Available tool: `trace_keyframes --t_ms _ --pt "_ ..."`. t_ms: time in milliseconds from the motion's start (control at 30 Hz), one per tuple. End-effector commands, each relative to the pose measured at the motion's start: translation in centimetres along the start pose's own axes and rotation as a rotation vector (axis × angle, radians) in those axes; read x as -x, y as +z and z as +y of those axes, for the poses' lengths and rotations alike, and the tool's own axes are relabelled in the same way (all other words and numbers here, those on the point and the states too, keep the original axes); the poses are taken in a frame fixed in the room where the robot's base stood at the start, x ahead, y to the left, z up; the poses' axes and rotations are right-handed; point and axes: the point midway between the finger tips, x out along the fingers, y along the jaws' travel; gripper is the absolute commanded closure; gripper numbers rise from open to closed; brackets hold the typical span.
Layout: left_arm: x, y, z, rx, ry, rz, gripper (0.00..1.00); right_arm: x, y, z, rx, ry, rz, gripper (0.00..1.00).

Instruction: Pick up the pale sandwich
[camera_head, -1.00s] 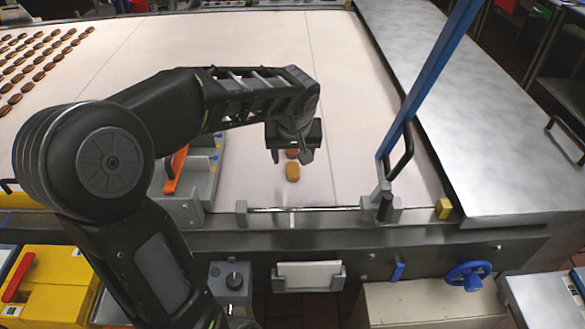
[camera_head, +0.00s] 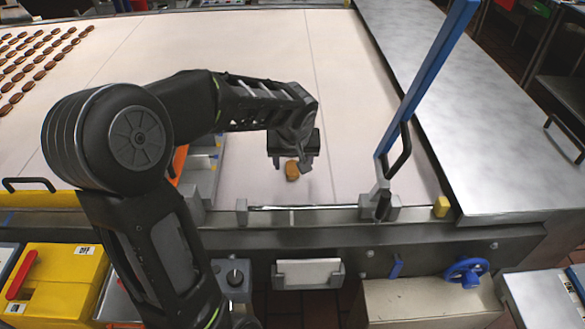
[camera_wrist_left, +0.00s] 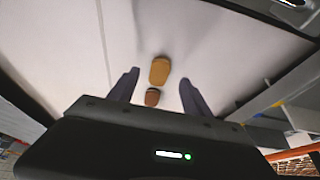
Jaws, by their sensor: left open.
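The pale tan sandwich (camera_head: 292,173) lies on the white belt near its front edge, partly covered by my left gripper in the head view. In the left wrist view the pale sandwich (camera_wrist_left: 160,69) sits ahead of a smaller-looking darker brown sandwich (camera_wrist_left: 152,97). My left gripper (camera_head: 292,161) is open and empty above them. In the left wrist view its two fingers (camera_wrist_left: 159,77) stand apart, on either side of the two sandwiches. The head view hides the brown one behind the gripper. My right gripper is not in view.
Rows of brown sandwiches (camera_head: 38,62) lie on the belt (camera_head: 255,40) at the far left. A blue post (camera_head: 428,80) with a black handle stands right of the gripper. A grey fixture (camera_head: 200,180) stands to its left. The belt behind is clear.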

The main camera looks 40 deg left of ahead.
Motion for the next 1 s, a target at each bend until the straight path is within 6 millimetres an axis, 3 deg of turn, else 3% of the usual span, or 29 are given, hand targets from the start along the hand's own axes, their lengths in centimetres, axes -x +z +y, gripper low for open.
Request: trace_keyframes --t_ms 200,300,867,1000 --pt "-3.1 0.1 0.0 0.001 -0.002 -0.004 0.43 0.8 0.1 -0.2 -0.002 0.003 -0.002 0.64" --pt "-3.7 0.1 0.0 0.000 0.000 -0.001 0.43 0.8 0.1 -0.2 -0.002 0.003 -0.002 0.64" --pt "-3.7 0.1 0.0 0.001 0.000 -0.001 0.43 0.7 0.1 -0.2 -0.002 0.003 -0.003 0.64" --pt "-3.7 0.1 0.0 0.001 0.000 -0.001 0.53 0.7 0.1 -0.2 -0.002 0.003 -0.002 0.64"
